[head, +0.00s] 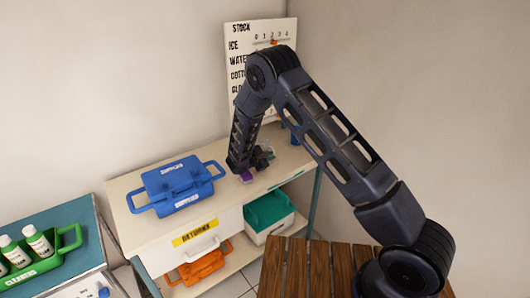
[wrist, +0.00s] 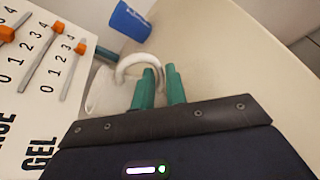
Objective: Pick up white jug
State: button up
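The white jug (wrist: 103,92) stands on the cream counter in the wrist view, left of my fingers, with its curved handle (wrist: 135,60) arching toward them. My gripper (wrist: 161,70) has two green fingers, a narrow gap apart, at the handle. The left finger overlaps the handle loop, and the handle's right end shows close to the gap. Whether the fingers press on it cannot be told. The jug's lower part is hidden behind my gripper. In the head view my gripper is low over the counter's right end, and I cannot make out the jug there.
A blue container (wrist: 130,20) stands behind the jug. A STOCK board (head: 240,65) with orange sliders stands against the wall close by. A blue SUPPLIES box (head: 178,187) sits on the counter (head: 140,232) to the left.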

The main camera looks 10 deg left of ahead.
aim_at(275, 161)
jog(key=x, duration=0.4)
jog(key=shift+d, duration=0.1)
grip_shut()
jog(key=shift+r, duration=0.2)
